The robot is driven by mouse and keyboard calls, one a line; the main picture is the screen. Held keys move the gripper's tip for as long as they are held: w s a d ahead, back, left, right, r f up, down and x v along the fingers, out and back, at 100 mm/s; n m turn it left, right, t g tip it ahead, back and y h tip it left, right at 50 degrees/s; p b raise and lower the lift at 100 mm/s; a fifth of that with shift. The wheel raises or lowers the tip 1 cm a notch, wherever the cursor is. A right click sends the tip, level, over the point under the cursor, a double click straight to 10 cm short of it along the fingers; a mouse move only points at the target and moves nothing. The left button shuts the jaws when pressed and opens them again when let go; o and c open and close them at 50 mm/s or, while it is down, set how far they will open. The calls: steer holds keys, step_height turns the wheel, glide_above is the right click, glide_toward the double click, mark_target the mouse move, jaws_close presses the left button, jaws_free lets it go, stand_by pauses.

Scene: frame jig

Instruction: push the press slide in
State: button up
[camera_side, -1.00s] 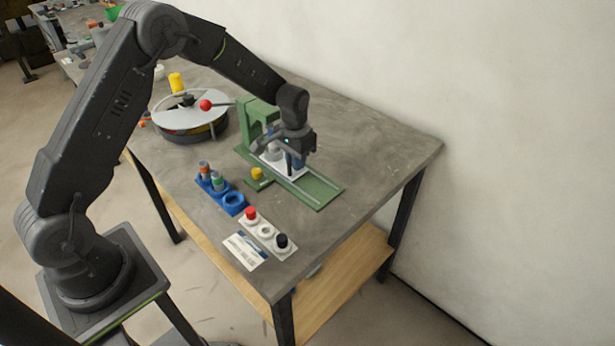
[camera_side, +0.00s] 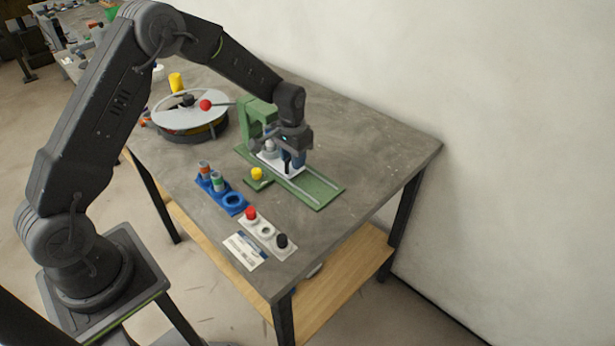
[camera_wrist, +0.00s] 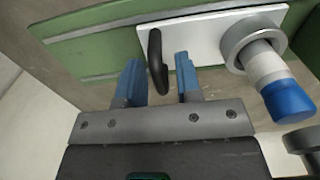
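The press slide is a white plate (camera_wrist: 205,38) with a dark upright handle (camera_wrist: 157,62). In the side view the slide (camera_side: 287,171) sits on the green rail base (camera_side: 318,190), partly under my gripper. In the wrist view it carries a grey ring (camera_wrist: 243,40) with a white, blue-capped cylinder (camera_wrist: 285,92) in it. The green press frame (camera_side: 257,114) stands at the rail's far-left end. My gripper (camera_wrist: 160,65) has two blue fingers, apart, with the handle between them and gaps visible on both sides. It also shows low over the slide in the side view (camera_side: 294,163).
A yellow button (camera_side: 257,173) is beside the rail. A blue holder (camera_side: 233,203) with cylinders and a white holder (camera_side: 265,231) with red and black pieces stand in front. A round turntable (camera_side: 190,118) is at left. The table's right side is clear.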

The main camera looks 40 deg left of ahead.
steer(key=shift+o, duration=0.4)
steer(key=shift+r, duration=0.1)
steer(key=shift+r, duration=3.4)
